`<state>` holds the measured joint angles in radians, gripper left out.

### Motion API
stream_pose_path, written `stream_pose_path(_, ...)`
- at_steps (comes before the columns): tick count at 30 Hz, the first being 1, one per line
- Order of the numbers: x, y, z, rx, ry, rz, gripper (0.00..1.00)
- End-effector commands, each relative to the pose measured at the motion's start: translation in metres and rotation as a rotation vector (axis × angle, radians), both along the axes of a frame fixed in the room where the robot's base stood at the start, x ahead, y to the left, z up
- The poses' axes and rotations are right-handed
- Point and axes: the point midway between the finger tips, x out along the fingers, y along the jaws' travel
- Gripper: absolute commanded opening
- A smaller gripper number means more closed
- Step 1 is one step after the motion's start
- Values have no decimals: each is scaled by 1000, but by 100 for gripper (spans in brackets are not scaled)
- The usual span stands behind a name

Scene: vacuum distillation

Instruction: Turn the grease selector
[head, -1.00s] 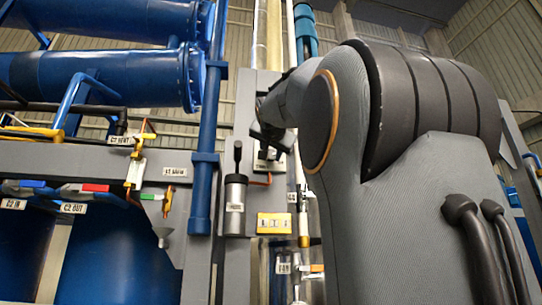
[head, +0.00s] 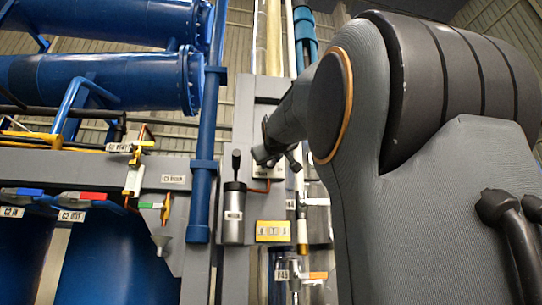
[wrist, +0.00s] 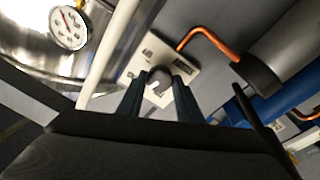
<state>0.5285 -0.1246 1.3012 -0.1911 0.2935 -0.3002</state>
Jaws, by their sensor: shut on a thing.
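The grease selector is a small grey knob (wrist: 158,82) with a white mark, set on a pale labelled plate (wrist: 172,64) in the wrist view. My gripper (wrist: 158,92) has one dark finger on each side of the knob and is shut on it. In the head view my gripper (head: 266,158) is at the selector plate (head: 261,173) on the grey panel. My gripper and wrist hide the knob there.
A grey grease cylinder with a black lever (head: 233,214) stands left of the plate, with a copper pipe (wrist: 208,39) between them. A yellow label block (head: 273,231) sits below. A blue post (head: 203,140) is at left, and a gauge (wrist: 69,27) shows in the wrist view.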

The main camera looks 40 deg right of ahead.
Motion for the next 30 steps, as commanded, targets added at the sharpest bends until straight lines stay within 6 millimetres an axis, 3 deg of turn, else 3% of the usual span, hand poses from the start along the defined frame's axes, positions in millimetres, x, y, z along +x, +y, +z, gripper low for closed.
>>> stream_pose_path(18, -1, -2, -2, -479, 291, -2, 10)
stream_pose_path(30, -1, -2, -2, -669, 408, -3, 10)
